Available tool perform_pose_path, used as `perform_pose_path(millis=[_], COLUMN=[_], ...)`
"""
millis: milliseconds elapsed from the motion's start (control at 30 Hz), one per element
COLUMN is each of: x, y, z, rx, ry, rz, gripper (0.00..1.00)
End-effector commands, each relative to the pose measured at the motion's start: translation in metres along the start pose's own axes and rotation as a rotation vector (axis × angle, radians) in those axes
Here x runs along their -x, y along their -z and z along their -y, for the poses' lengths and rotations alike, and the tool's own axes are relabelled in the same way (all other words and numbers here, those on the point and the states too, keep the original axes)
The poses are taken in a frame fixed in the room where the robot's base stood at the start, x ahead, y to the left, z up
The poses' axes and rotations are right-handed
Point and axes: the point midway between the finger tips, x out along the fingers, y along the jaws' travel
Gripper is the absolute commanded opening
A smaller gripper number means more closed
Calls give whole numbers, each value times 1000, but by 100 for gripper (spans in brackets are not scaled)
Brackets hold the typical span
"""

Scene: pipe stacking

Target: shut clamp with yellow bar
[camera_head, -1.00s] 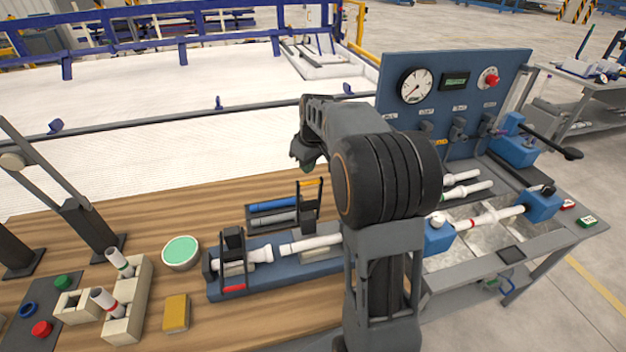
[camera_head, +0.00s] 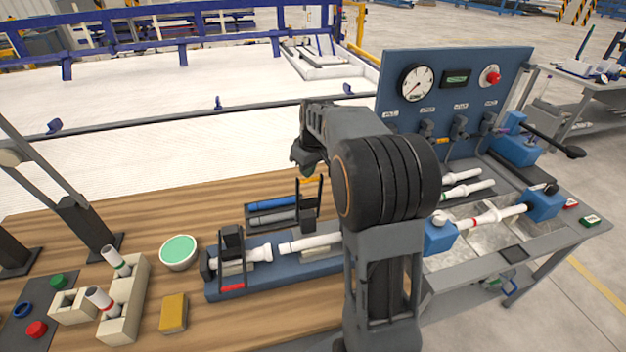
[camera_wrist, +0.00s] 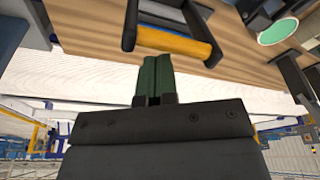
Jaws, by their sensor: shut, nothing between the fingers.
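The yellow bar (camera_head: 311,181) tops a dark frame that stands raised at the right end of the blue pipe fixture's rear part. In the wrist view the yellow bar (camera_wrist: 175,43) runs between two dark arms, just ahead of my fingertips. My gripper (camera_head: 302,168) is above and close by the bar, with the upper end of the frame partly hidden behind it. In the wrist view the green fingers (camera_wrist: 157,70) of my gripper are together, with nothing held. I cannot tell whether they touch the bar.
A second clamp with a red bar (camera_head: 232,287) lies over a white pipe (camera_head: 252,256) on the blue base. A blue pipe (camera_head: 273,204) lies in the rear part. A green-topped bowl (camera_head: 179,252) and a yellow block (camera_head: 173,312) stand on the wooden table to the left.

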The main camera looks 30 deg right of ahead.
Motion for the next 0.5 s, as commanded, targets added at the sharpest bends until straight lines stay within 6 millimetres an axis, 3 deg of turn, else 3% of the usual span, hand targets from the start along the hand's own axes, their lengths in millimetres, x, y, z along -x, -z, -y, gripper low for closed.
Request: perform_pose_path(millis=[133, 500], x=[-8, -9], y=[-2, -2], z=[0, 0], rx=[0, 0], ry=[0, 0], rz=[0, 0], gripper=[0, 0])
